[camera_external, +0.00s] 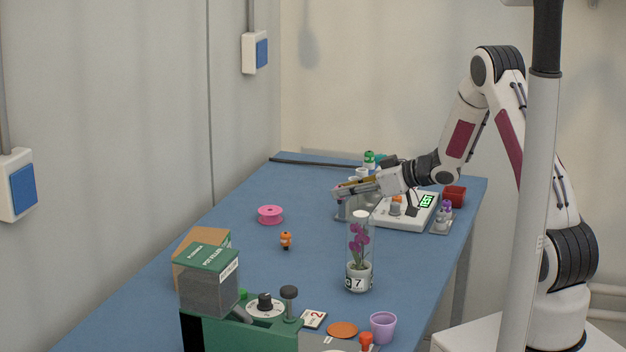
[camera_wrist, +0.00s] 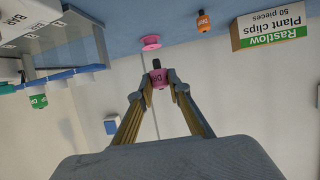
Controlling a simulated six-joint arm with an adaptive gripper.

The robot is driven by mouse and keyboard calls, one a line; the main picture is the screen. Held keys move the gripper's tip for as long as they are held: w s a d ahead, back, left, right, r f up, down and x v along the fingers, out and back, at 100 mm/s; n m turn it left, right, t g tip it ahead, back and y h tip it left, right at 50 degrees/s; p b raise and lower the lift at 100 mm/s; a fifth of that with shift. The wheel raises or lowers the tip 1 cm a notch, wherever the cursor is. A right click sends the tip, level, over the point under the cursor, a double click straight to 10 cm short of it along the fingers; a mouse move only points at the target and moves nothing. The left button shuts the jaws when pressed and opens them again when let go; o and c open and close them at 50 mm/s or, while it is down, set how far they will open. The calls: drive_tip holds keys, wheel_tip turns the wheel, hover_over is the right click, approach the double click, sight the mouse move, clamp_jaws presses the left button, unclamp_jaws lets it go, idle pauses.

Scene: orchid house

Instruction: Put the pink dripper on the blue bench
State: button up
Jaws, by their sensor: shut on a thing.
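The pink dripper (camera_wrist: 158,78), with a dark tip, is between my gripper's fingertips in the wrist view. My gripper (camera_wrist: 159,86) is shut on it. In the external view my gripper (camera_external: 342,191) is over the far part of the blue bench (camera_external: 310,275), pointing left and held roughly level. I cannot make out the dripper there. The bare blue bench top also shows along the top of the wrist view (camera_wrist: 178,15).
A pink spool (camera_external: 270,215), an orange dripper (camera_external: 286,240) and a glass tube with an orchid (camera_external: 360,255) stand on the bench. A white device with a green display (camera_external: 405,215) is right of my gripper.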

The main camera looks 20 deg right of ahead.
drive_tip(key=shift+f, duration=2.7)
drive_tip(key=shift+f, duration=1.85)
drive_tip(key=shift+f, duration=0.1)
drive_tip(key=o, duration=0.8)
drive_tip(key=v, duration=1.2)
